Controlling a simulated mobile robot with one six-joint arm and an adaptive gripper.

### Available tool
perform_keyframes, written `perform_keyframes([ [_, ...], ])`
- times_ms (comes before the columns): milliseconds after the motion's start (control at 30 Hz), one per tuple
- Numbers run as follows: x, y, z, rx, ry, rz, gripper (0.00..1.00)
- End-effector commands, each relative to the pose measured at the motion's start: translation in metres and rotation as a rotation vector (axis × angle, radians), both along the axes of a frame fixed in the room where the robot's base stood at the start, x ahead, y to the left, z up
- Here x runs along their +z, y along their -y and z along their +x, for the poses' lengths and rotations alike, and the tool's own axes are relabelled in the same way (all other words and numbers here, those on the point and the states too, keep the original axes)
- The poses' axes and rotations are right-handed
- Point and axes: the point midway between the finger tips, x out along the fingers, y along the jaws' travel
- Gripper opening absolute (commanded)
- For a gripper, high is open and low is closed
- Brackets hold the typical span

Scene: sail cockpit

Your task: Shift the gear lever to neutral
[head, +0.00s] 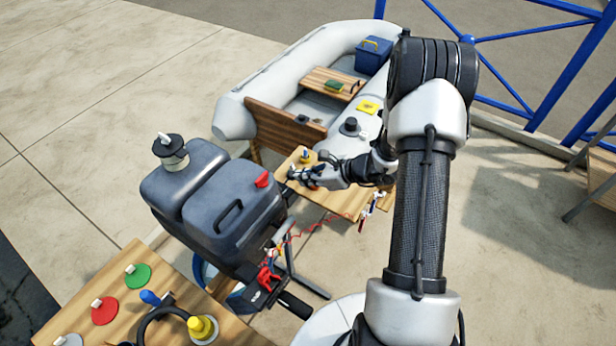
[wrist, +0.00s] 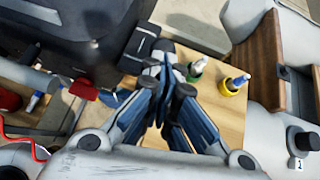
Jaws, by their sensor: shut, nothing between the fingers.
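The outboard motor (head: 215,200) has a dark grey cowling and stands left of my arm in the head view.
The small wooden table (head: 340,204) carries a green-based bottle (wrist: 196,70) and a yellow-based bottle (wrist: 235,85) close to my fingers. A grey inflatable boat (head: 235,118) lies behind. A red coiled cord (head: 302,233) hangs by the motor. A wooden bench (head: 135,308) stands front left.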

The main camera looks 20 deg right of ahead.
Motion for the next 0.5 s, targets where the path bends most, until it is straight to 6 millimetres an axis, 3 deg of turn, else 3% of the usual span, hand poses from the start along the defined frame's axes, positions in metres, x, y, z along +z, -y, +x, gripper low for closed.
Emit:
perform_keyframes([
  [200,0.020,-0.010,0.014,0.007,-0.099,-0.070,0.00],
  [500,0.027,-0.022,0.032,0.002,-0.233,-0.157,0.00],
])
